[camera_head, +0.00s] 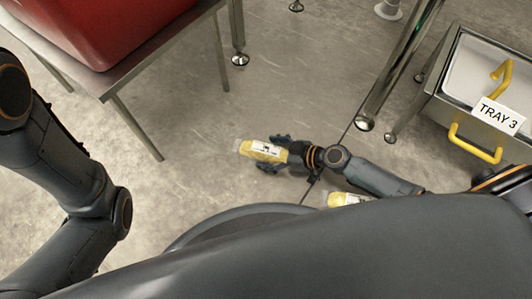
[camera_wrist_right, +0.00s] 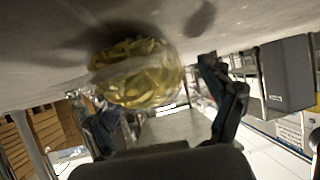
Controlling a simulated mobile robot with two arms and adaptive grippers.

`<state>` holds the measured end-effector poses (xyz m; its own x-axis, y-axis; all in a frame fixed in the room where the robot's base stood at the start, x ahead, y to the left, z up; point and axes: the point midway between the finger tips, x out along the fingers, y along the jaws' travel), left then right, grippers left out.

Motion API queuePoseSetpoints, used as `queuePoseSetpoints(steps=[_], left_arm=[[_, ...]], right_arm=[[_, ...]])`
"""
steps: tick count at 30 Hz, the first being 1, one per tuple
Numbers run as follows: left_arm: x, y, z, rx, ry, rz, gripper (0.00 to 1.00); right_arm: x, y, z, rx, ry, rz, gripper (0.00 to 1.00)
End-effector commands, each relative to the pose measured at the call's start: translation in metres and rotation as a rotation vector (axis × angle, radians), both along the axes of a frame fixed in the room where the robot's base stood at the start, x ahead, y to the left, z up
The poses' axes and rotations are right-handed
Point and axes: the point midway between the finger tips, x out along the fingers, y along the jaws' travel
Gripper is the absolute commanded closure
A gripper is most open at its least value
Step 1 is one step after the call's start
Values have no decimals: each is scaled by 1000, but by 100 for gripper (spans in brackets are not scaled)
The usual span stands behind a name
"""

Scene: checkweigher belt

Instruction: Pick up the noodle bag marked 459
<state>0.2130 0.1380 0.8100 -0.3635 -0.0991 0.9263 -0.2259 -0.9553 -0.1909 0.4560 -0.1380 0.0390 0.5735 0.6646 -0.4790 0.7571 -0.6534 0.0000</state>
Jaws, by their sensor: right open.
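A yellow noodle bag (camera_head: 260,150) with a white label lies on the floor in the middle of the head view; its number is too small to read. My right gripper (camera_head: 274,153) is open low at the floor, its fingers on either side of the bag's right end. In the right wrist view the bag (camera_wrist_right: 138,72) appears between the spread fingers, nearer one of them. Whether the fingers touch it I cannot tell. A second yellow bag (camera_head: 347,198) shows partly beyond my body, its mark unreadable. My left gripper is outside the view.
A red bin (camera_head: 95,30) stands on a metal table (camera_head: 160,50) at upper left. A metal unit labelled TRAY 3 (camera_head: 497,116) with yellow handles is at right. Metal legs stand at the top. The floor (camera_head: 300,90) between them is clear.

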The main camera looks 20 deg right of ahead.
Motion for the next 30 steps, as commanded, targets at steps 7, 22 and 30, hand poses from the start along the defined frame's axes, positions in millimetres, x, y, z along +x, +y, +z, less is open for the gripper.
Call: queuePoseSetpoints(steps=[7, 22, 30], left_arm=[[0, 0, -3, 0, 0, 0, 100], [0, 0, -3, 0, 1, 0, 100], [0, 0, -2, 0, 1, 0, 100]], right_arm=[[7, 9, -7, 0, 1, 0, 18], [7, 9, -7, 0, 1, 0, 89], [7, 9, -5, 1, 1, 0, 90]])
